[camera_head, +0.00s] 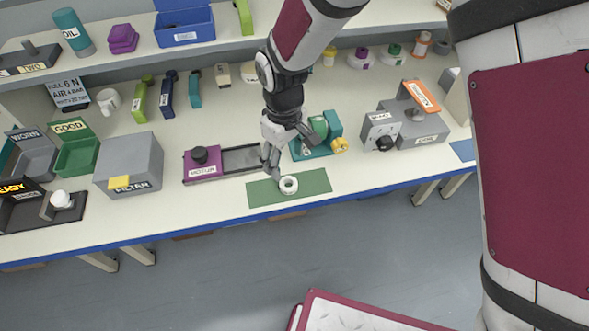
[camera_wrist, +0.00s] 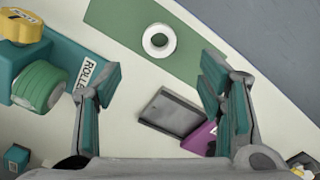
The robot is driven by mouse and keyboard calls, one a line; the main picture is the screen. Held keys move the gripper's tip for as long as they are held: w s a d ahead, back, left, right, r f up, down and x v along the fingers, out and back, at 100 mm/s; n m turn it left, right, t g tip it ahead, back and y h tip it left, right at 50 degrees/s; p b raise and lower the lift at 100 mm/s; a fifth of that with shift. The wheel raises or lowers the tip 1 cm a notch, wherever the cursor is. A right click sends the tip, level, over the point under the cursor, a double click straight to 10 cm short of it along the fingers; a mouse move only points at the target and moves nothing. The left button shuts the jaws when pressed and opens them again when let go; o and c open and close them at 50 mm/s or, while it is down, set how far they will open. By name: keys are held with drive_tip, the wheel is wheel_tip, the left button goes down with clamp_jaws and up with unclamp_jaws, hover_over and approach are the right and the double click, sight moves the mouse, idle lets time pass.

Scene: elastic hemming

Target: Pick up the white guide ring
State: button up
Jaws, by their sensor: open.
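The white guide ring (camera_head: 288,185) lies flat on a green mat (camera_head: 316,186) near the front edge of the bench. In the wrist view the ring (camera_wrist: 149,41) shows near the top centre on the green mat (camera_wrist: 112,18), with its dark hole visible. My gripper (camera_head: 272,168) is just behind and left of the ring in the head view, pointing down. In the wrist view my gripper (camera_wrist: 160,85) has its teal-padded fingers wide apart. Nothing is between them but bench and a grey plate beneath. The ring is beyond the fingertips, not touched.
A purple-ended device with a dark slide (camera_head: 203,165) stands left of the gripper. A grey box (camera_head: 395,130) is to the right. The bench's blue front edge (camera_head: 345,184) is near the mat.

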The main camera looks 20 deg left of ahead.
sight(287, 187)
drive_tip(key=shift+f+p, duration=0.8)
drive_tip(key=shift+f, duration=3.6)
drive_tip(key=shift+c, duration=0.4)
drive_tip(key=c, duration=1.1)
